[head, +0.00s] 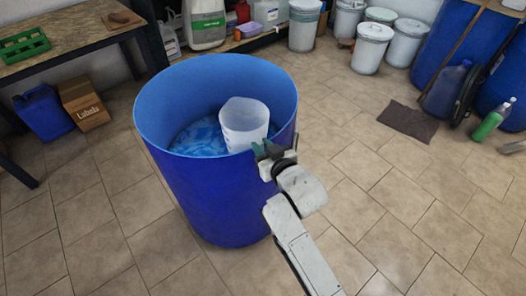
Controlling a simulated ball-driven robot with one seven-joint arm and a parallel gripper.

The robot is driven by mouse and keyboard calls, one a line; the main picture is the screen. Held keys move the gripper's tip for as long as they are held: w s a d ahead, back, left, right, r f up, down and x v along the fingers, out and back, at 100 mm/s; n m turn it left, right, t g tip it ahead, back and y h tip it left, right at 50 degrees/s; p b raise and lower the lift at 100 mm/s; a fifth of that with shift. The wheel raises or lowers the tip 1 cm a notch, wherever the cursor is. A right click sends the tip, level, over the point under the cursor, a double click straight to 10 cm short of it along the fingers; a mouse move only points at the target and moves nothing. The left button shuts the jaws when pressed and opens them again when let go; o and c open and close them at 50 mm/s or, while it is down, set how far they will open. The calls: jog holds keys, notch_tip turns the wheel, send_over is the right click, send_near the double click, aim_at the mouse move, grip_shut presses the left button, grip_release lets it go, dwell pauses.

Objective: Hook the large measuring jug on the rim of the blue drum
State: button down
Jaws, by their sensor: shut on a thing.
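The blue drum (205,190) stands open on the tiled floor in the middle of the head view, with blue contents (198,135) low inside it. The large measuring jug (245,117), white and translucent, is upright inside the mouth of the drum, near its front-right wall. My gripper (264,150) is at the front-right rim, shut on the jug on its near side. The jug's handle and the spot where it meets the rim are hidden behind my gripper, so I cannot tell whether it hangs on the rim.
A workbench (75,48) with a green crate (24,46) stands at the left. A blue canister (42,113) and a cardboard box (84,103) are below it. White buckets (372,46) and more blue drums (455,40) line the back right.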

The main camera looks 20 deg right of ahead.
notch_tip(320, 180, up, 14)
jog(key=p, duration=1.2)
jog(key=shift+f, duration=0.15)
